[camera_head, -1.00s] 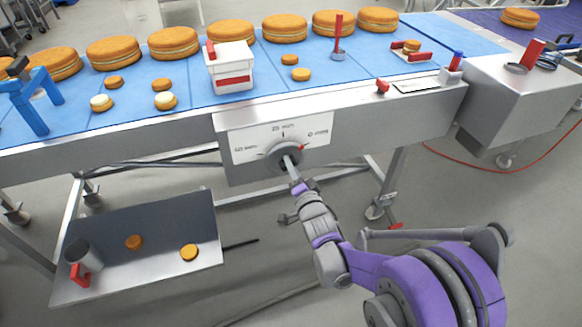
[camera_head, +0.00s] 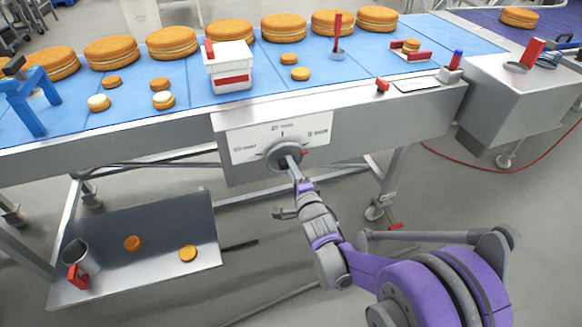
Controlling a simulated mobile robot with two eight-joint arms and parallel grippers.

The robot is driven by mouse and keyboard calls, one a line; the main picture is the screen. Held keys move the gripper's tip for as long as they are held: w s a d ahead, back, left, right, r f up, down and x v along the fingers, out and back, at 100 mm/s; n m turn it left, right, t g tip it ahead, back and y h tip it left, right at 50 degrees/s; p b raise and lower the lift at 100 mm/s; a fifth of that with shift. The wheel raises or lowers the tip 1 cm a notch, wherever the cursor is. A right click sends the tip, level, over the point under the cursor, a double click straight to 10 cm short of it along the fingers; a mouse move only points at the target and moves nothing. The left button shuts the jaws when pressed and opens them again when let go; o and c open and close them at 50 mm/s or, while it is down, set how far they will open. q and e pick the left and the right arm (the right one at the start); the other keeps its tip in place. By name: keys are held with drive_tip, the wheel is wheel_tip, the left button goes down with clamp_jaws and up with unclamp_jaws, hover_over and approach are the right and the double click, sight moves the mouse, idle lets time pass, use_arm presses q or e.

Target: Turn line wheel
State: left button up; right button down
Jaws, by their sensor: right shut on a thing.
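The line wheel (camera_head: 275,157) is a round grey knob on a white labelled panel (camera_head: 247,144) on the front of the conveyor. A small red mark (camera_head: 305,152) shows at the right edge of the wheel. My right gripper (camera_head: 291,161) reaches up from below and is shut on the wheel, hiding part of its right side. The panel has a label on the left, one at the top and one on the right; their words are too small to read. My left gripper is not in view.
The blue conveyor (camera_head: 130,118) carries large filled rounds (camera_head: 172,42), small rounds and a white tub (camera_head: 230,68). A metal tray (camera_head: 208,258) with two small rounds and a metal cup hangs low at the left. A red cable (camera_head: 480,168) lies on the floor at the right.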

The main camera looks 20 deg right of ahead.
drive_tip(key=c, duration=0.7)
unclamp_jaws()
drive_tip(key=shift+s, duration=0.1)
drive_tip(key=s, duration=0.5)
drive_tip(key=s+p, duration=0.1)
drive_tip(key=s, duration=0.4)
drive_tip(key=shift+s+d, duration=0.2)
drive_tip(key=shift+s, duration=0.15)
